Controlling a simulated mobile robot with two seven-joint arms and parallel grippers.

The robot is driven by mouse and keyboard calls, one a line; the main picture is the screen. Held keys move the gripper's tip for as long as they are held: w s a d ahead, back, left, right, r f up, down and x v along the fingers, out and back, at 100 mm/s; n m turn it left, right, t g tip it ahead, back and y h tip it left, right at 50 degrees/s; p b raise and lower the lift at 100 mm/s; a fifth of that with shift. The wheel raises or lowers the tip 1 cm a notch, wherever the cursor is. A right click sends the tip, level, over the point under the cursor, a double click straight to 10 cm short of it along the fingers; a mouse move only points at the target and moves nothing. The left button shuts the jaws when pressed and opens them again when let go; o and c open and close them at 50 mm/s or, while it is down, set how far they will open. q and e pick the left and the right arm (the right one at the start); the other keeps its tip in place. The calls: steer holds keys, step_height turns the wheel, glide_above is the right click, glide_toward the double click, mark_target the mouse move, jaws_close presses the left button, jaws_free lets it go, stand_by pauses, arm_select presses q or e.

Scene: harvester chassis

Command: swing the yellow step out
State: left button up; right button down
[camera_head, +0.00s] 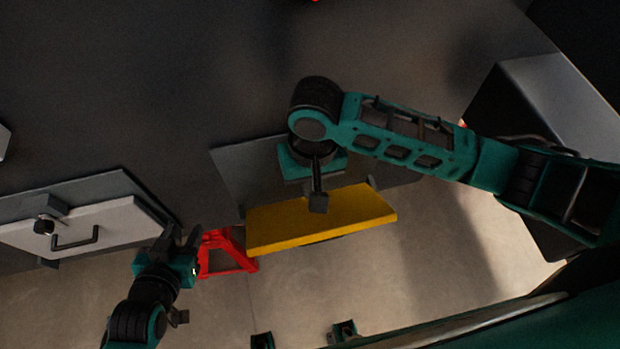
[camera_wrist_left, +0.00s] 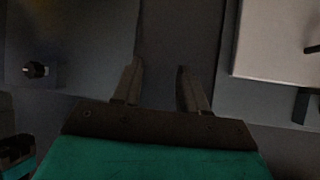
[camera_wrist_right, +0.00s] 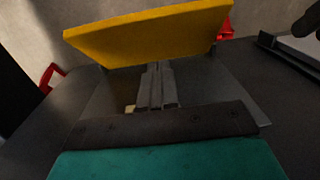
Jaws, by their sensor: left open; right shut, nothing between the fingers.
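The yellow step (camera_head: 318,222) is a flat board in the middle of the head view, in front of a grey mounting plate (camera_head: 245,166). My right gripper (camera_head: 318,205) is shut and empty, with its fingertips close to the step's upper edge. In the right wrist view the step (camera_wrist_right: 150,33) lies just beyond the closed fingers (camera_wrist_right: 157,75); I cannot tell whether they touch it. My left gripper (camera_head: 182,238) is open and empty, left of the step and apart from it. Its spread fingers (camera_wrist_left: 157,82) show in the left wrist view with nothing between them.
A red stand (camera_head: 226,252) stands on the floor between my left gripper and the step. A light panel (camera_head: 85,228) with a dark handle and knob is at the left. The dark chassis wall fills the back. Open floor (camera_head: 300,285) lies in front of the step.

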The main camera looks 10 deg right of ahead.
steer(key=b, duration=0.2)
glide_toward(316, 230)
steer(key=w+f, duration=0.2)
steer(key=shift+w+a+f, duration=0.15)
steer(key=shift+w+f, duration=0.1)
steer(key=shift+s+f, duration=0.75)
steer(key=shift+f, duration=0.25)
steer(key=shift+s+f+b, duration=0.3)
steer(key=shift+s+f, duration=0.15)
arm_select(q)
steer(key=f, duration=0.2)
steer(key=shift+s+d+f, duration=0.15)
steer(key=shift+d+f, duration=0.1)
steer(key=shift+f, duration=0.1)
arm_select(e)
steer(key=shift+s+f, duration=0.1)
arm_select(q)
steer(key=shift+s, duration=0.1)
